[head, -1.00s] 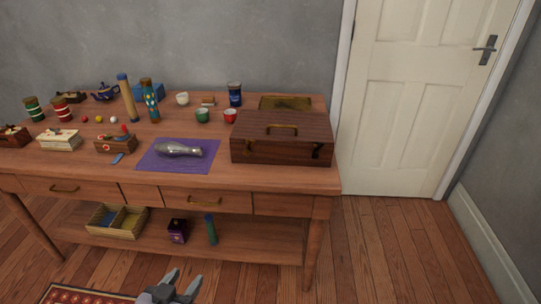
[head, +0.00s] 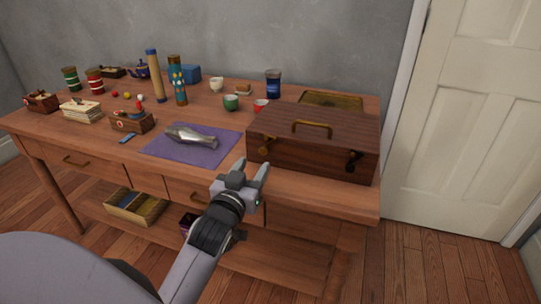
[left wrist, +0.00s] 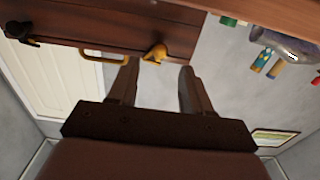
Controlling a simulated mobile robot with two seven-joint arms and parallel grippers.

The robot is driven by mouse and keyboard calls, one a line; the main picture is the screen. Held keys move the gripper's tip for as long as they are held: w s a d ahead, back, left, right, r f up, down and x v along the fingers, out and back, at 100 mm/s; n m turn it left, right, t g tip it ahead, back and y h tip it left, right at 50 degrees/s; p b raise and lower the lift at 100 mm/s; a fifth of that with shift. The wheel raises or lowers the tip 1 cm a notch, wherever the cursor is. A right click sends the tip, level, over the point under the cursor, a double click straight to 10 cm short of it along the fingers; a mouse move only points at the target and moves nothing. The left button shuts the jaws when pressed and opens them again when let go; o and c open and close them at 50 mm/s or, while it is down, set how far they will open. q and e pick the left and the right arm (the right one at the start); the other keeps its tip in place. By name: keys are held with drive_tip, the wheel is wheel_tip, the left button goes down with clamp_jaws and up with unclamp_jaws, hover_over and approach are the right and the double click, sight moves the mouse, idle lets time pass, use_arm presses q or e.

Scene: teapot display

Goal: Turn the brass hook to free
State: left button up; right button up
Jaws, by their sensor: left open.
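The dark wooden box (head: 315,135) stands at the right end of the table with a brass handle (head: 312,128) on its lid. A small brass hook (head: 265,146) sits on the left part of its front; it also shows in the left wrist view (left wrist: 155,53). A darker hook (head: 353,161) is on the right part of the front and shows in the left wrist view (left wrist: 20,30). My left gripper (head: 253,167) is open and empty, in front of the table edge near the brass hook. In the wrist view the hook appears between the fingertips (left wrist: 158,72), apart from them.
A red cup (head: 261,106) and a green cup (head: 231,103) stand behind. A drawer handle (head: 77,161) sticks out from the table front. The floor at right is clear.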

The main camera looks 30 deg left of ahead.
sight(262, 152)
use_arm(q)
drive_tip(key=shift+b+x, duration=0.3)
drive_tip(key=shift+x, duration=2.8)
clamp_jaws()
